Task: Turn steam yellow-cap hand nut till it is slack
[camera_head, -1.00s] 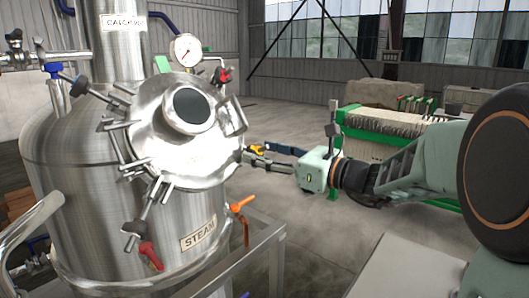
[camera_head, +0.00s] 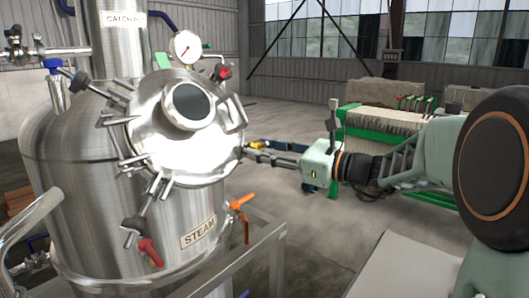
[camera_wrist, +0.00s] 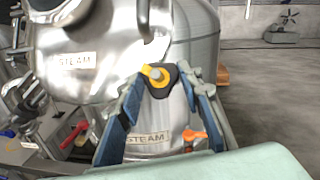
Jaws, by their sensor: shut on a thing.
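The steam tank (camera_head: 75,190) is a steel vessel with a STEAM label (camera_head: 198,232) and a round lid (camera_head: 165,145) held by several hand nuts. The yellow-cap hand nut (camera_wrist: 157,78) is a dark knob with a yellow top at the lid's right edge. In the head view its yellow cap (camera_head: 256,144) shows small beside the lid. My gripper (camera_wrist: 158,88) is shut on this nut, with one blue finger on each side of it in the wrist view. My gripper (camera_head: 257,150) reaches in from the right in the head view. The nut's stem is mostly hidden.
A red-capped nut (camera_head: 223,72) is at the lid's upper right, and another red handle (camera_head: 150,252) hangs below the lid. An orange valve handle (camera_head: 241,202) is below my gripper. A pressure gauge (camera_head: 186,47) stands above. A metal frame (camera_head: 255,250) runs in front.

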